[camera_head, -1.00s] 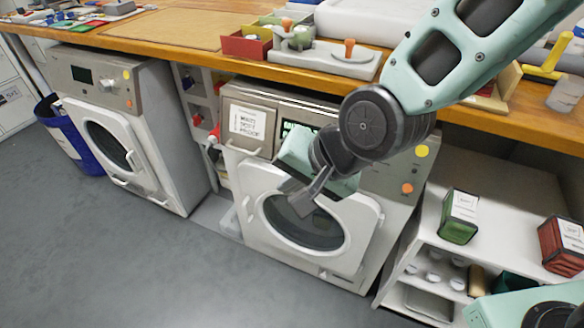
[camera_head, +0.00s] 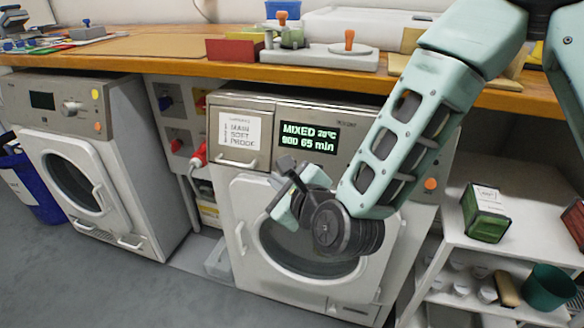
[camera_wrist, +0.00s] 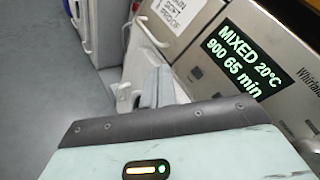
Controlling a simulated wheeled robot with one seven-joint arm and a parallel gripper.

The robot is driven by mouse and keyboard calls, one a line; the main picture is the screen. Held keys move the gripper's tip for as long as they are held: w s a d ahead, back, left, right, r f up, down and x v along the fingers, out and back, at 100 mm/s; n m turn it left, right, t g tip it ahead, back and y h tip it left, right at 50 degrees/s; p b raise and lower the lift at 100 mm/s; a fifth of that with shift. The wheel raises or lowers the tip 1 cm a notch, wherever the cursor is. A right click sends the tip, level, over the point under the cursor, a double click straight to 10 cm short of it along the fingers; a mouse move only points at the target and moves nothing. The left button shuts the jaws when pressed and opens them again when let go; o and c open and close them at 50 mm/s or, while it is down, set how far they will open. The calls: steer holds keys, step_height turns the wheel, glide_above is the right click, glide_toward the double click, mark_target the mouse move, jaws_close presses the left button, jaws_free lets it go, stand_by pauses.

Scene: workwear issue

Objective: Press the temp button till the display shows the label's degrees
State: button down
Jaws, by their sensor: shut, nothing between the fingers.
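The washing machine (camera_head: 232,190) in the middle has a lit display (camera_head: 309,137) reading MIXED 20°C, 900, 65 min. The same display (camera_wrist: 243,60) reads the same in the wrist view. My gripper (camera_head: 286,168) is shut and empty, in front of the machine just below and left of the display. Its fingers (camera_wrist: 158,88) point toward the panel in the wrist view, and I see no clear contact. I cannot make out which button is the temp button. A white card (camera_head: 240,130) on the drawer reads MAIN, SOFT, PROOF; I can read no degrees on it.
A second machine (camera_head: 70,170) with a dark display stands at the left. A wooden worktop (camera_head: 150,65) runs above both. A shelf unit (camera_head: 480,240) with a green tin (camera_head: 484,222) stands at the right. The floor in front is clear.

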steer(key=w+d+f+b, duration=0.1)
steer(key=w+d+f, duration=0.1)
steer(key=w, duration=0.6)
steer(key=shift+d+f, duration=0.35)
steer(key=shift+d, duration=0.05)
stand_by(2.0)
steer(key=shift+w+d+f, duration=0.1)
steer(key=shift+w+d, duration=0.05)
steer(key=shift+w, duration=0.15)
steer(key=shift+w+d+f+b, duration=0.1)
steer(key=shift+w+b, duration=0.25)
stand_by(0.6)
steer(key=shift+s, duration=0.1)
steer(key=shift+s+a+r, duration=0.2)
steer(key=shift+s+r, duration=0.05)
steer(key=shift+s, duration=0.35)
steer(key=shift+s, duration=0.1)
steer(key=shift+s+a+r+p, duration=0.15)
steer(key=shift+s+a+r, duration=0.15)
steer(key=shift+s, duration=0.45)
steer(key=shift+s+a+r+p, duration=0.2)
steer(key=shift+s+a, duration=0.05)
steer(key=shift+s, duration=0.45)
steer(key=shift+s+a+r+p, duration=0.15)
steer(key=shift+s+a+r, duration=0.15)
steer(key=shift+s, duration=0.45)
